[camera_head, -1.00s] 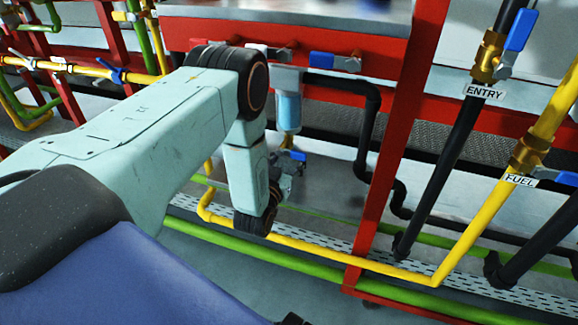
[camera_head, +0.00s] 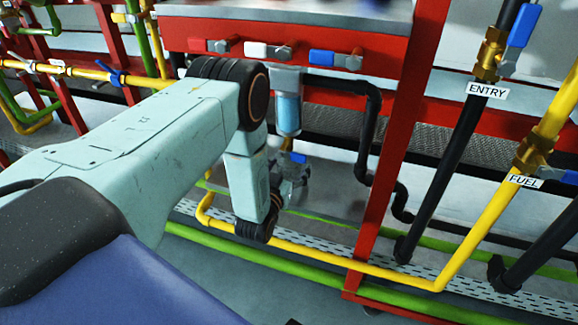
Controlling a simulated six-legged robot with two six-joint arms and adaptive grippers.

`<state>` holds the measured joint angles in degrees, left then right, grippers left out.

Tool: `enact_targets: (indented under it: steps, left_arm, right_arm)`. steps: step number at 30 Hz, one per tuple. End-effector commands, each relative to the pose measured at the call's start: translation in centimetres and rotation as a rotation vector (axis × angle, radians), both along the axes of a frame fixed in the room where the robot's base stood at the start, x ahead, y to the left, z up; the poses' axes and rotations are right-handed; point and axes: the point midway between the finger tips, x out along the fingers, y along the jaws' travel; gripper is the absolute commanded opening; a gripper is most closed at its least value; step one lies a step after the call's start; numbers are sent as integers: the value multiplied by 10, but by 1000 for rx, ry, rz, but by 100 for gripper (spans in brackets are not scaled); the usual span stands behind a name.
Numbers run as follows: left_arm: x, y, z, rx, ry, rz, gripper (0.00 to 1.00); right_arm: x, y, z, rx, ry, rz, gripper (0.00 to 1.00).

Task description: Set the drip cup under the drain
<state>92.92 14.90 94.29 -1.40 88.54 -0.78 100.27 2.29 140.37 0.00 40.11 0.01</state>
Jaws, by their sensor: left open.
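My left gripper (camera_head: 291,184) is open, low beneath a filter with a blue bowl (camera_head: 288,115). My own wrist hides part of the gripper. A small blue part (camera_head: 298,158) shows between the bowl and the gripper; it looks like a drain lever, but I cannot tell for sure. I cannot make out a drip cup. I cannot tell whether the gripper touches anything. My right gripper is not in view.
A black pipe (camera_head: 374,125) bends down right of the filter, and a red post (camera_head: 388,170) stands beyond it. A yellow pipe (camera_head: 335,263) and a green pipe (camera_head: 300,277) run low in front. Handled valves (camera_head: 335,60) line the red beam above.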

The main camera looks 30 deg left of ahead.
Motion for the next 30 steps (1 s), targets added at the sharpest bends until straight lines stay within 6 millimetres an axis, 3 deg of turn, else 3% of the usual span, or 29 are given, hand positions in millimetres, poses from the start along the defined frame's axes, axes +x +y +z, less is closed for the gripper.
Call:
enact_targets:
  steps: [9,24,30]
  left_arm:
    - [0,0,5,0,0,0,81]
    - [-92,-22,9,-1,5,-1,81]
    - [-113,-27,9,1,2,0,81]
  right_arm:
    - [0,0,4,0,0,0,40]
    - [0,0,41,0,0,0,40]
    - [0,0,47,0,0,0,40]
